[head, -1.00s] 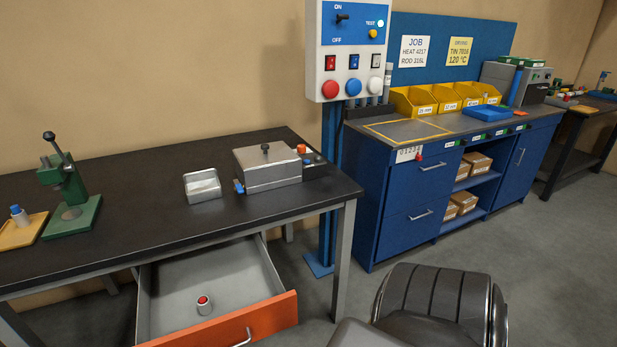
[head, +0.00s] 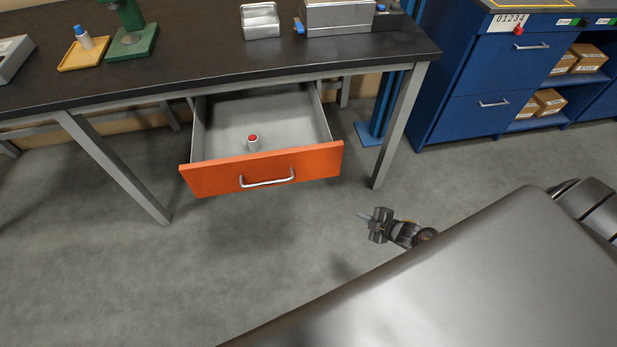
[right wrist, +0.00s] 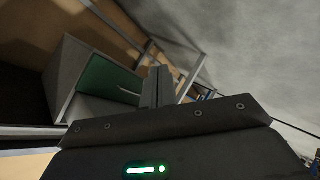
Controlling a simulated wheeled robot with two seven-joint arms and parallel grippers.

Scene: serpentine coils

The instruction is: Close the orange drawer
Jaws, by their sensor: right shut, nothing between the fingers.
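The orange drawer (head: 217,178) hangs open under the black bench in the head view, pulled out toward me, with a silver bar handle (head: 267,182) on its front. A small grey cylinder with a red top (head: 253,143) stands inside it. My right gripper (head: 364,216) is shut and empty, low over the floor, to the right of the drawer front and apart from it. In the right wrist view the gripper fingers (right wrist: 158,88) show together with nothing between them. My left gripper is not in view.
The black bench (head: 200,62) has a grey metal leg (head: 400,125) right of the drawer. A green press base (head: 132,42) and yellow tray (head: 84,54) stand on top. A blue cabinet (head: 480,85) is at right. The floor before the drawer is clear.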

